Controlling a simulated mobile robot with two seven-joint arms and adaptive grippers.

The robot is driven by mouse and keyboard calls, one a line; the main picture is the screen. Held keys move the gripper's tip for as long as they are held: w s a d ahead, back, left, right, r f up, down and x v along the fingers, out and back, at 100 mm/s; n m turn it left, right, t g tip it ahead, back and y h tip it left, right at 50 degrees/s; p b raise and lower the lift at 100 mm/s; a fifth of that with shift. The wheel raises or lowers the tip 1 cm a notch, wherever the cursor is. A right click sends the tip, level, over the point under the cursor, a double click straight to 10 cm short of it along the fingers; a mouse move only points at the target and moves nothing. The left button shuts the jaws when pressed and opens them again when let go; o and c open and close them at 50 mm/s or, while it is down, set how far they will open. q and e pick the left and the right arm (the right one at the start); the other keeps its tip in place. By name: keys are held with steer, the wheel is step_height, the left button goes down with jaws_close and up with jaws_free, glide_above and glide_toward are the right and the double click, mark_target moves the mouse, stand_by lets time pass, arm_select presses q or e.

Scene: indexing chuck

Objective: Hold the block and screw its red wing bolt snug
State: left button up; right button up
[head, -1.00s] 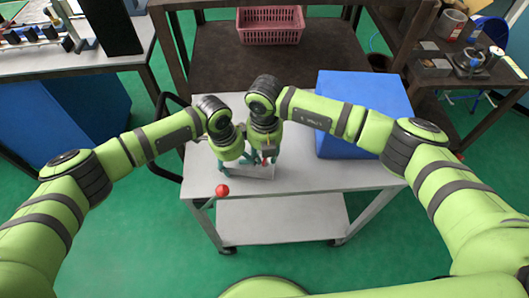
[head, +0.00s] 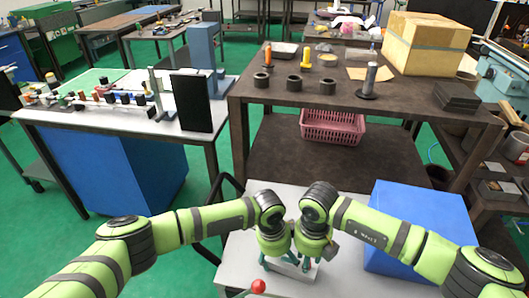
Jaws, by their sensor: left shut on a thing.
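A light grey block (head: 290,269) sits on the white cart top near its front, largely covered by my two grippers. My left gripper (head: 272,263) is at the block's left side and is shut on it. My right gripper (head: 307,263) is close beside the left one, over the block's right part. Whether its fingers are open or shut is hidden. The red wing bolt is hidden in the current view.
A red ball knob (head: 258,286) shows in front of the block. A blue box (head: 417,225) stands on the cart (head: 345,280) to the right. Behind are a dark workbench (head: 330,106) with black rings, a cardboard box (head: 427,43) and a pink basket (head: 332,127) below.

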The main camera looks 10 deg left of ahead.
step_height(320, 180, up, 12)
steer(key=r, duration=0.1)
steer(key=a+r+g+y, duration=0.1)
steer(key=a+r+y, duration=0.4)
steer(key=r, duration=0.3)
steer(key=w+a+r+n+g+y, duration=0.1)
steer(key=a+r+y, duration=0.5)
steer(key=r+y, duration=0.2)
steer(key=shift+w+a+r, duration=0.2)
steer(key=shift+w+r, duration=0.1)
steer(key=shift+r, duration=0.45)
